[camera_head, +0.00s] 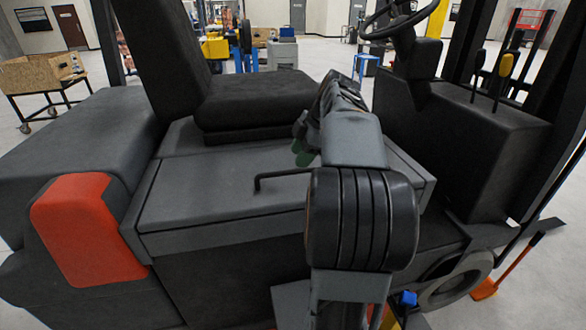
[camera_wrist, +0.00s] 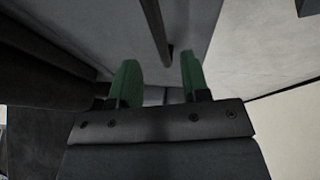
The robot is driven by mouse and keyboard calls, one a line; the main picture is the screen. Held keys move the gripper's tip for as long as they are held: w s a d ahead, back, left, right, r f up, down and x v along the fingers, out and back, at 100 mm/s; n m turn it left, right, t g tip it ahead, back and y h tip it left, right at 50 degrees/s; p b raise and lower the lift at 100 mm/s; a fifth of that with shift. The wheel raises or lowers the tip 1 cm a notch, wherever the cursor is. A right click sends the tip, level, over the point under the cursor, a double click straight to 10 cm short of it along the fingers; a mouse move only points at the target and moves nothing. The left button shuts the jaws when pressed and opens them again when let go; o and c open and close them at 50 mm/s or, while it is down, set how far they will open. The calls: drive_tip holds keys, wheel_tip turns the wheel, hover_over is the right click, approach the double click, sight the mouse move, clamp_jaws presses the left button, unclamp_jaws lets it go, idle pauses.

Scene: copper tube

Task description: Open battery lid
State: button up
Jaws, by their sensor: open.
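The battery lid (camera_head: 205,205) is a grey panel below the forklift seat. It looks closed and lies flat. A thin black bent handle (camera_head: 283,176) stands out from its top. My gripper (camera_head: 303,153) is above the lid, behind the handle in the head view, with green fingertips partly hidden by my arm. In the wrist view my gripper (camera_wrist: 158,68) is open, its two green fingers apart. The dark handle bar (camera_wrist: 156,30) runs down the picture, ending near the gap between the fingertips. I cannot tell whether it is between them in depth; nothing is gripped.
The black seat (camera_head: 255,105) rises behind the lid. The steering wheel (camera_head: 400,15) and the dark front console (camera_head: 465,140) stand to the right. A red-orange corner panel (camera_head: 88,230) is at the left. A cart with a wooden box (camera_head: 40,73) stands farther back.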

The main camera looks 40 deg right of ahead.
sight(293, 171)
drive_tip(key=shift+x, duration=2.55)
drive_tip(key=shift+c, duration=0.3)
clamp_jaws()
